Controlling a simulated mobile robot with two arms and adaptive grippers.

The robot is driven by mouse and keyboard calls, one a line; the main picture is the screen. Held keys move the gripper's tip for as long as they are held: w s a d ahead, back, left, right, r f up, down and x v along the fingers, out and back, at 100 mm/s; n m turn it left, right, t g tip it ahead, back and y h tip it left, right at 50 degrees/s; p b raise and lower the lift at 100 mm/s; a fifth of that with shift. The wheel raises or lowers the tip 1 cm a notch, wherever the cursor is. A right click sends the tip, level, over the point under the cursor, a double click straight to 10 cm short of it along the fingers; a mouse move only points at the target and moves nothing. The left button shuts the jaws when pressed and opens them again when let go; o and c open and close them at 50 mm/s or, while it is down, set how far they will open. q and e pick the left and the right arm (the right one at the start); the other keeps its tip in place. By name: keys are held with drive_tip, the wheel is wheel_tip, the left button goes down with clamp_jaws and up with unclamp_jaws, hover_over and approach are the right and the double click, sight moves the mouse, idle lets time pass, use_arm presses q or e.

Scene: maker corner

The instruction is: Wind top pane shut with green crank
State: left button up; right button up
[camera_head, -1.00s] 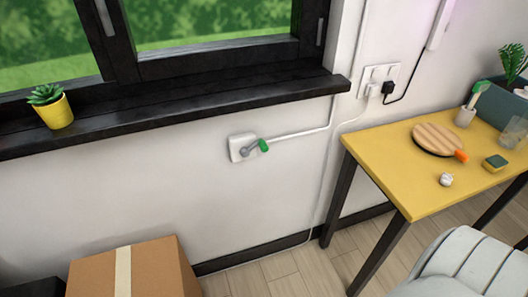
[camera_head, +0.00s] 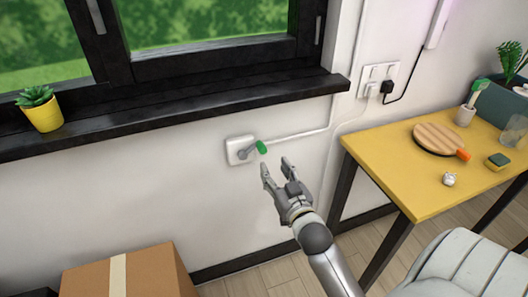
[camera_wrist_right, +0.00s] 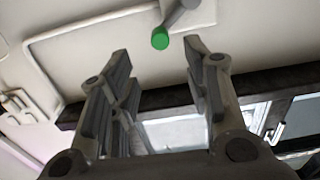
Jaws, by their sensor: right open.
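The crank is a grey arm with a green knob (camera_head: 261,147) on a white wall box (camera_head: 239,150), below the window sill. The green knob also shows in the right wrist view (camera_wrist_right: 160,39), just beyond and between the fingertips. My right gripper (camera_head: 276,167) is open and empty, a little below and to the right of the knob, apart from it. In the head view the window (camera_head: 205,62) has dark frames, and its upper part is cut off, so the top pane's state cannot be told. My left gripper is not in view.
A dark sill (camera_head: 185,117) juts out above the crank, with a yellow plant pot (camera_head: 44,116) on it. A yellow table (camera_head: 385,165) stands at right, a grey chair (camera_head: 465,265) before it. A cardboard box (camera_head: 150,272) sits at lower left. A cable (camera_head: 300,133) runs along the wall.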

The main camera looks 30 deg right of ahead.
sight(264, 152)
drive_tip(key=x, duration=0.9)
drive_tip(key=shift+w+f, duration=0.1)
clamp_jaws()
